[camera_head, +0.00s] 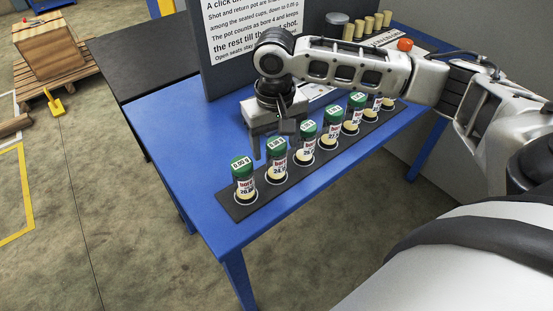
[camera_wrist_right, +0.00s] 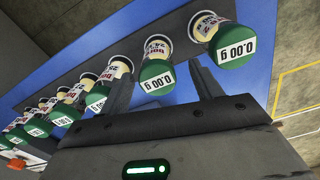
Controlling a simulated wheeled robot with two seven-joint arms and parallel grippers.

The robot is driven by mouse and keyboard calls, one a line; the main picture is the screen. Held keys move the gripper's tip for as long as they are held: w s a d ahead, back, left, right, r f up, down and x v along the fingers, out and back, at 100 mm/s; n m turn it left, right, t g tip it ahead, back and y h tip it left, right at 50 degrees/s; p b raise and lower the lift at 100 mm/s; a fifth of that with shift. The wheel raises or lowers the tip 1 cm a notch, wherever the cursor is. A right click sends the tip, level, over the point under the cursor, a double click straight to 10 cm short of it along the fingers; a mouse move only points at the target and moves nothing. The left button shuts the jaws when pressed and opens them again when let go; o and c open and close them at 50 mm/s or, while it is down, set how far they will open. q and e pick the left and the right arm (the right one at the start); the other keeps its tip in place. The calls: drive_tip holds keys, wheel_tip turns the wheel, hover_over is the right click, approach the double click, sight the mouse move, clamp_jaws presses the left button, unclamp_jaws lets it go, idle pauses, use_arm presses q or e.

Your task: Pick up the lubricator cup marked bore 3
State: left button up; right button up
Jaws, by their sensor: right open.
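Several lubricator cups with green lids and white "bore" labels stand upright in a row in a dark rack (camera_head: 238,212). The bore numbers are too small to read surely, so I cannot tell which cup is bore 3. The end cup (camera_wrist_right: 228,45) is beyond the right finger. My left gripper is out of view.
The rack stands along the front edge of a blue table (camera_head: 175,130). A grey sign board (camera_head: 255,60) rises behind the gripper. Several brass cylinders (camera_head: 368,27) and an orange-red knob (camera_head: 404,44) are at the back right. The table's left part is clear.

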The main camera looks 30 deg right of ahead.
drive_tip(key=f, duration=0.5)
drive_tip(key=shift+d, duration=0.2)
drive_tip(key=shift+r, duration=0.1)
drive_tip(key=c, duration=1.1)
drive_tip(key=shift+w, duration=0.1)
